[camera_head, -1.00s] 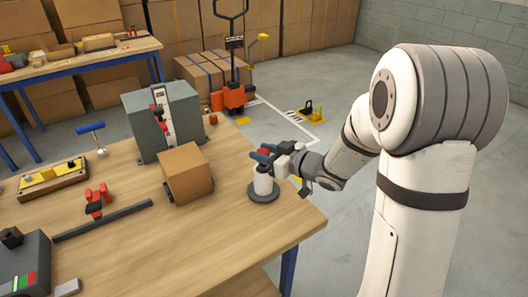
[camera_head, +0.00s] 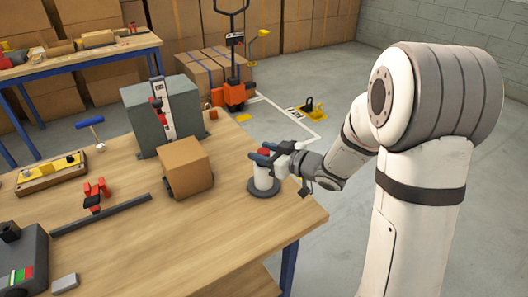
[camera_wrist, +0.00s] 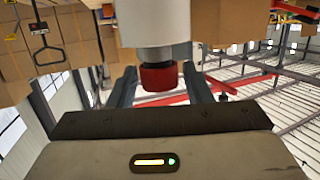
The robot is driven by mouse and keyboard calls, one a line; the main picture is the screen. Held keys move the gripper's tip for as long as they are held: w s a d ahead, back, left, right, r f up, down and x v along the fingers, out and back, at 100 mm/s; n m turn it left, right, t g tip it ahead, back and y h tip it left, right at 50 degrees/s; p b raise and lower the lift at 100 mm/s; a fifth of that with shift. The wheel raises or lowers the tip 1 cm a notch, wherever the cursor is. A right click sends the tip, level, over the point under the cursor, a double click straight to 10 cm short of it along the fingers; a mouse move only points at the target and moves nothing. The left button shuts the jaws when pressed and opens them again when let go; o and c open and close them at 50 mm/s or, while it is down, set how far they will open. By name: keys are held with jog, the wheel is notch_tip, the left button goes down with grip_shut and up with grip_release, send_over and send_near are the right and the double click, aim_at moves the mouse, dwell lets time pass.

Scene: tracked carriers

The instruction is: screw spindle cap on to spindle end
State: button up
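The spindle is a white upright cylinder (camera_head: 263,179) on a round dark base, near the right edge of the workbench. In the wrist view its white body (camera_wrist: 153,22) ends in a narrower grey neck (camera_wrist: 155,53). The red spindle cap (camera_wrist: 160,77) is in line with this neck and meets it; how far it is threaded on cannot be seen. My gripper (camera_wrist: 160,80) has one dark finger on each side of the cap, with the tips against it. In the head view my gripper (camera_head: 263,154) reaches in from the right, with a little red showing between the fingers.
On the workbench (camera_head: 230,230), a cardboard box (camera_head: 185,168) stands left of the spindle and a grey machine block (camera_head: 155,125) behind it. A red clamp on a dark bar (camera_head: 95,196) lies further left. The bench front near the spindle is clear.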

jog(key=shift+o, duration=1.4)
jog(key=v, duration=0.8)
jog(key=shift+p, duration=0.3)
jog(key=w+d+r+m+t+h+p, duration=0.25)
jog(key=d+r+m+h, duration=0.2)
jog(key=d+h, duration=0.3)
jog(key=s+d+r+m+g+h+p, duration=0.2)
jog(key=s+d+r+m+h+p, duration=0.1)
jog(key=s+d+h, duration=0.25)
jog(key=s+a+m+g+p, duration=0.1)
jog(key=s+a+g, duration=0.1)
jog(key=s, duration=0.7)
jog(key=s+a+r+m+g+p, duration=0.1)
jog(key=s+m+g, duration=0.1)
jog(key=s+g, duration=0.3)
jog(key=s, duration=0.4)
jog(key=shift+s+a+r+y+p, duration=0.25)
jog(key=shift+a+r+y+p, duration=0.05)
jog(key=shift+a+y+p, duration=0.1)
